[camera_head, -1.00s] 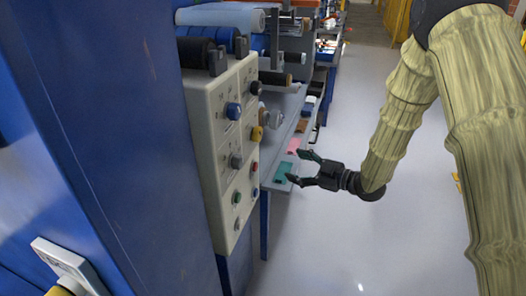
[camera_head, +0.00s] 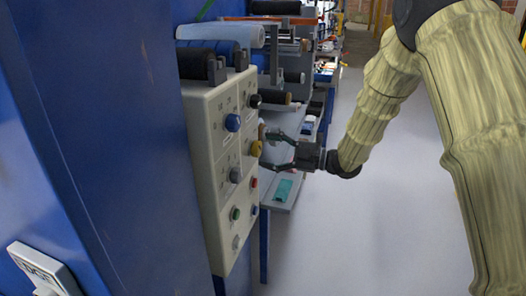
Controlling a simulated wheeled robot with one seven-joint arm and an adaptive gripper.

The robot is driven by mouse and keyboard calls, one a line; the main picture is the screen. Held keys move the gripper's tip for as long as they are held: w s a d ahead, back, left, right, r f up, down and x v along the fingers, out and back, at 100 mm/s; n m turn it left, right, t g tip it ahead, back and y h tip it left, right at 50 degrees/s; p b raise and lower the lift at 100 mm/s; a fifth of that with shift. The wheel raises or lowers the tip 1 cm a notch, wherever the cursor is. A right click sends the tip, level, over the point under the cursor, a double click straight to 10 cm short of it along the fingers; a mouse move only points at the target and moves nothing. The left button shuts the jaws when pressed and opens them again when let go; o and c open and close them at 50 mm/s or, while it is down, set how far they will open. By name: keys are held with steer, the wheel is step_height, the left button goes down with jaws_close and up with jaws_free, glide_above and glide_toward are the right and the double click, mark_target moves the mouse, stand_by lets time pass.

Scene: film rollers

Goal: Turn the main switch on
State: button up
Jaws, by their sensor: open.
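A light grey control panel (camera_head: 212,150) is fixed to the blue machine. It carries a blue knob (camera_head: 232,122), a black knob (camera_head: 255,101), a yellow knob (camera_head: 255,148), a grey knob (camera_head: 235,175), and small red, green and blue buttons. I cannot read the labels, so which control is the main switch is unclear. My gripper (camera_head: 270,150) is open and empty just right of the panel, level with the yellow knob. Its fingers point left towards that knob, one higher and one lower. I cannot tell whether they touch it.
A blue machine wall (camera_head: 110,140) fills the left side. A light plate with lettering (camera_head: 42,265) is at the lower left. Film rollers (camera_head: 225,35) lie above and behind the panel. A grey shelf (camera_head: 275,200) holds a green item (camera_head: 283,189). The floor (camera_head: 350,235) to the right is clear.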

steer(key=shift+x, duration=1.2)
steer(key=c, duration=1)
